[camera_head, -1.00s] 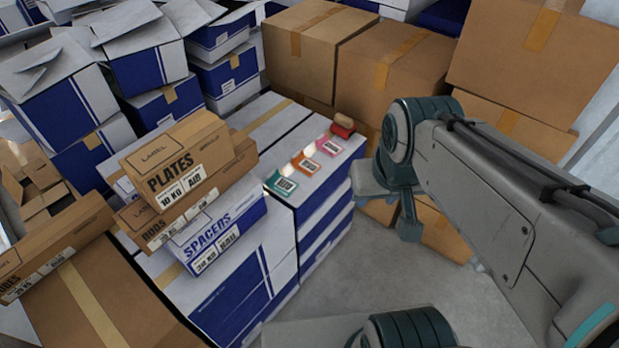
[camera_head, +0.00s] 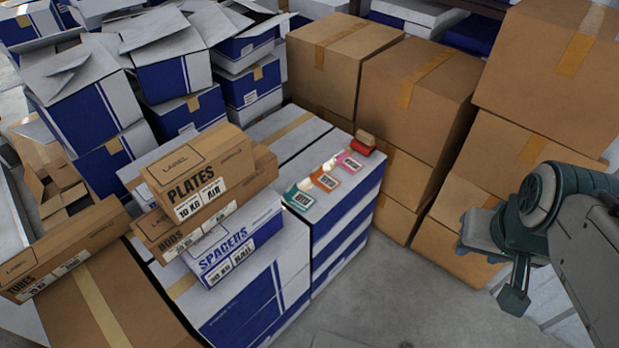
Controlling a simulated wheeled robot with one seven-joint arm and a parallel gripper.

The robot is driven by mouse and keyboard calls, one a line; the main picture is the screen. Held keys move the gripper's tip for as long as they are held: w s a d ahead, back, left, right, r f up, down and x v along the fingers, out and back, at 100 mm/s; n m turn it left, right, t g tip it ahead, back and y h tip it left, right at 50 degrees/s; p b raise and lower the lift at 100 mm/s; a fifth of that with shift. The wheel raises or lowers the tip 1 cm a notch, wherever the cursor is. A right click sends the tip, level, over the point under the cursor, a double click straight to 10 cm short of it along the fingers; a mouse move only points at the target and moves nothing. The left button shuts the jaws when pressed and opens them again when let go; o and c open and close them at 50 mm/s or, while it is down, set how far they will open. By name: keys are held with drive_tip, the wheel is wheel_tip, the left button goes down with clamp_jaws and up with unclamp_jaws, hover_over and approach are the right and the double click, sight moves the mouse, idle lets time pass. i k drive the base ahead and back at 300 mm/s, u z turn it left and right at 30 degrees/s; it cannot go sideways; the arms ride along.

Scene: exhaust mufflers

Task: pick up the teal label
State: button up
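The teal label (camera_head: 299,197) lies flat near the right part of a blue-and-white box stack's top, nearest to me in a row of labels. An orange label (camera_head: 325,180) and a pink label (camera_head: 349,162) lie behind it to the right. My gripper (camera_head: 488,262) is at the right, over the floor side, well apart from the labels. Its fingers point downward and look spread, with nothing seen between them, but the angle does not show the gap clearly.
A red-and-brown object (camera_head: 363,143) sits at the far end of the label row. The SPACERS box (camera_head: 236,240) and PLATES box (camera_head: 200,178) stand left of the teal label. Tall brown cartons (camera_head: 416,85) stand behind. Grey floor (camera_head: 385,290) is clear between stack and arm.

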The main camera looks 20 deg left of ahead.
sight(297, 199)
drive_tip(key=u, duration=0.25)
drive_tip(key=i, duration=0.7)
drive_tip(key=u, duration=1)
drive_tip(key=i, duration=0.35)
drive_tip(key=u, duration=0.35)
